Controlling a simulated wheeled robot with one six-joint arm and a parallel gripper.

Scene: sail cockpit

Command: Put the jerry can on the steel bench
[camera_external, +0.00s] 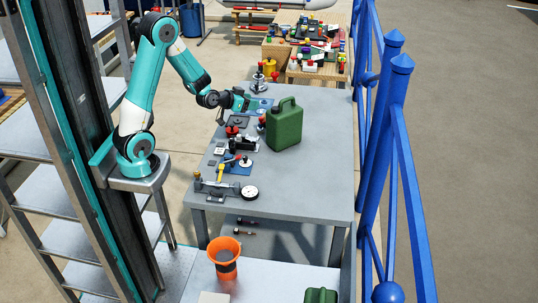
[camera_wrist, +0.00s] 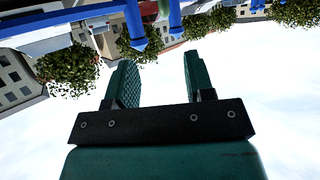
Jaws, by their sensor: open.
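A dark green jerry can (camera_external: 285,125) with a top handle stands upright on a grey steel-looking bench (camera_external: 315,175), near its middle. A second green object (camera_external: 320,296), only partly in frame, sits on a lower pale surface at the bottom edge. My gripper (camera_external: 246,102) is just left of and slightly behind the standing can, at about the height of its top, apart from it as far as I can tell. In the wrist view my gripper (camera_wrist: 158,65) has its two green fingers spread with nothing between them.
Small tools and fixtures (camera_external: 235,165) crowd the bench's left side; its right and front are mostly bare. A blue railing (camera_external: 385,140) runs along the right. A cluttered wooden table (camera_external: 275,52) stands behind.

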